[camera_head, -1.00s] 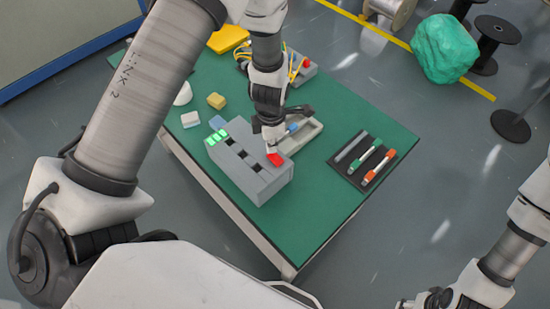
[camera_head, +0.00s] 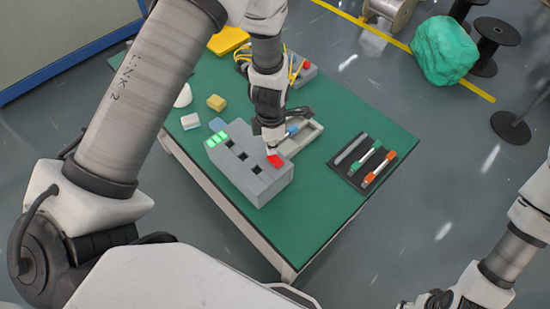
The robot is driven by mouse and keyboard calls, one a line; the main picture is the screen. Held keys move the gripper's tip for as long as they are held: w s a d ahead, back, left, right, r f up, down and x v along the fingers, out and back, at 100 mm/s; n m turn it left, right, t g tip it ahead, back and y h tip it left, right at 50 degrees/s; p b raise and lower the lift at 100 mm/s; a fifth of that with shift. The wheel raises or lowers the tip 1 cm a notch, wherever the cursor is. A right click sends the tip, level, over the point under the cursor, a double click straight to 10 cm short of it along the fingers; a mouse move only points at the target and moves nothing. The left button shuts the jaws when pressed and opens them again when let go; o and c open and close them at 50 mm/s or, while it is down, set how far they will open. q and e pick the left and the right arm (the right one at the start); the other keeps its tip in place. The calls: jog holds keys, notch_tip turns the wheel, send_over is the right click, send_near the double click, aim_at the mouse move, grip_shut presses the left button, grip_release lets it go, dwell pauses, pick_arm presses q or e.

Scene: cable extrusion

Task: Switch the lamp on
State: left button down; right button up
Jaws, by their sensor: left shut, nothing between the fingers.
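A grey switch box (camera_head: 262,185) stands on the green table, with a row of dark slots on its top. I cannot pick out a lamp with certainty. My right gripper (camera_head: 432,300) is partly in view at the bottom edge, away from the table.
A tray (camera_head: 312,133) with a blue-tipped tool lies behind the box. A dark pen tray (camera_head: 345,171) with several markers lies right. The table (camera_head: 330,215) is clear in front of the pen tray.

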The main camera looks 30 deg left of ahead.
pick_arm(q)
jog(key=shift+f+b, duration=0.55)
jog(key=shift+f, duration=0.65)
dwell(0.5)
notch_tip(320, 180, up, 7)
jog(key=p, duration=0.8)
jog(key=shift+r, duration=0.1)
jog(key=shift+s, duration=0.1)
